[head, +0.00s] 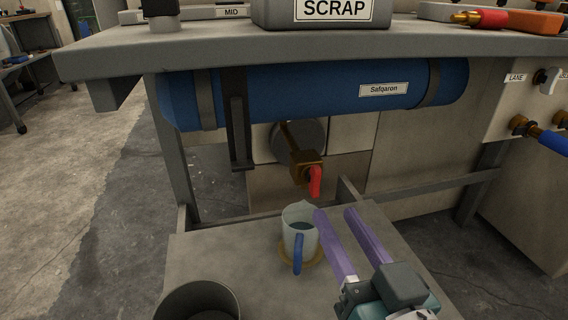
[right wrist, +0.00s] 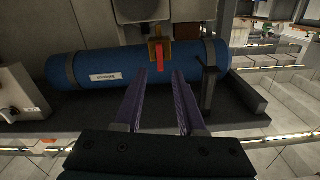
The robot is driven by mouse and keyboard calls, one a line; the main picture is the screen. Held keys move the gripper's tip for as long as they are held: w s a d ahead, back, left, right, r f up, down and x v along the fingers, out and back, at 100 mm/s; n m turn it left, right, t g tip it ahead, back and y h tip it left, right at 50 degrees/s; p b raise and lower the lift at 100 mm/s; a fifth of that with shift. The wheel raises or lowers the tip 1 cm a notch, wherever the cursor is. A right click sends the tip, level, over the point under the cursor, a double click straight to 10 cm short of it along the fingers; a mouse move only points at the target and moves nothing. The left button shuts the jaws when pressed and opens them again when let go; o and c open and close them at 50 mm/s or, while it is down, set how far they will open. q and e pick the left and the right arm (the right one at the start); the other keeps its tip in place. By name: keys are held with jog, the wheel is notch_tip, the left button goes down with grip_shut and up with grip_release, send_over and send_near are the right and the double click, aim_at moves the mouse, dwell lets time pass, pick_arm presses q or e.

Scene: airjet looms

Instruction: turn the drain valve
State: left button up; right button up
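The drain valve (head: 304,163) is a brass body on a short pipe below the blue tank (head: 320,92). Its red handle (head: 315,182) hangs down. In the right wrist view the red handle (right wrist: 160,56) shows just beyond the gap between my fingertips. My right gripper (head: 336,212) has two long purple fingers, apart and empty, below and slightly right of the handle. The fingers also show apart in the right wrist view (right wrist: 159,74). A pale jug (head: 300,228) with a blue handle stands upright below the valve. My left gripper is out of view.
The jug stands on a tan disc (head: 316,256) on a low grey shelf (head: 215,262). A dark round container (head: 198,302) is at the front left. A black bracket (head: 239,130) hangs left of the valve. The bench top (head: 225,50) overhangs the tank.

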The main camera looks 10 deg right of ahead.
aim_at(318, 185)
jog(key=w+b, duration=0.1)
jog(key=w, duration=0.2)
jog(key=w+b, duration=0.2)
jog(key=w, duration=0.1)
jog(key=shift+w+a+f, duration=0.15)
jog(key=shift+r, duration=0.2)
